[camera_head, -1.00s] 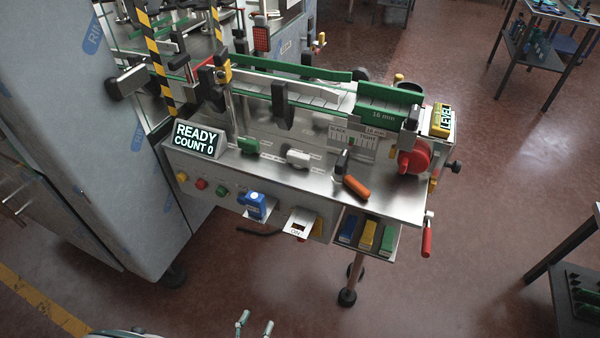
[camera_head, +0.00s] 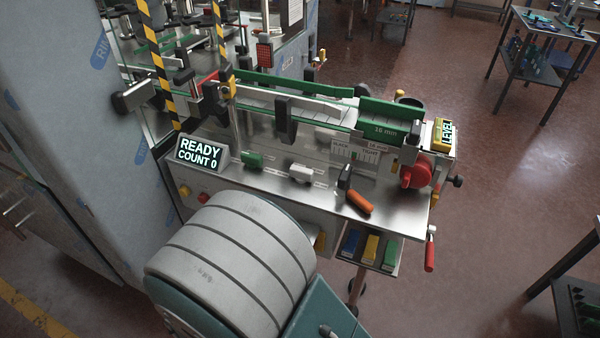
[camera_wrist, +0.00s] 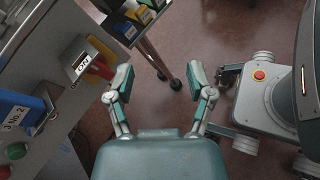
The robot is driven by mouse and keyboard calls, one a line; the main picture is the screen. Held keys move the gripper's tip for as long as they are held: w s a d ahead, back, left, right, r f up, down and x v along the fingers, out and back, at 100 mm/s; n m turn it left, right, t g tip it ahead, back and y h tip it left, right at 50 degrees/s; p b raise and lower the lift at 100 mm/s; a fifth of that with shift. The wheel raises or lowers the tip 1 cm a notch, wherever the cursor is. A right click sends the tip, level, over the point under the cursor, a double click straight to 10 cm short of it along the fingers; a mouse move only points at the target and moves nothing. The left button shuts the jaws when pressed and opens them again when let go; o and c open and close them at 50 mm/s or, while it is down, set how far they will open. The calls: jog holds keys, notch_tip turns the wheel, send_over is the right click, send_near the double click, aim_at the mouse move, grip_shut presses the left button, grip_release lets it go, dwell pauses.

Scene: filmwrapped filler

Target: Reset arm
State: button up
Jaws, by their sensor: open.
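My gripper (camera_wrist: 161,82) shows in the wrist view with its two fingers spread wide and nothing between them. Dark red floor and a machine leg show beyond the fingers. The machine's front panel, with the ON switch plate (camera_wrist: 82,66) and a blue padlock-like block (camera_wrist: 24,112), is left of the gripper, apart from the left finger. In the head view a large grey, banded part of my arm fills the lower middle and hides part of the front panel. The gripper itself does not show there.
The machine's steel table (camera_head: 310,190) carries a READY COUNT 0 display (camera_head: 200,153), an orange-handled lever (camera_head: 358,202) and a red knob (camera_head: 415,170). Blue, yellow and green blocks sit in a tray (camera_head: 345,228) below its edge. A dark side table (camera_head: 530,70) stands at the upper right.

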jog(key=s+d+r+m+y, duration=0.1)
jog(key=d+r+m+y, duration=0.5)
jog(key=d+r+m, duration=0.2)
jog(key=s+d+r+m+g+y, duration=0.1)
jog(key=s+d+r+m+y, duration=0.1)
jog(key=d+r+m+y, duration=0.4)
notch_tip(320, 180, up, 8)
jog(key=d+m, duration=0.3)
jog(key=m, duration=0.3)
jog(key=shift+f, duration=0.15)
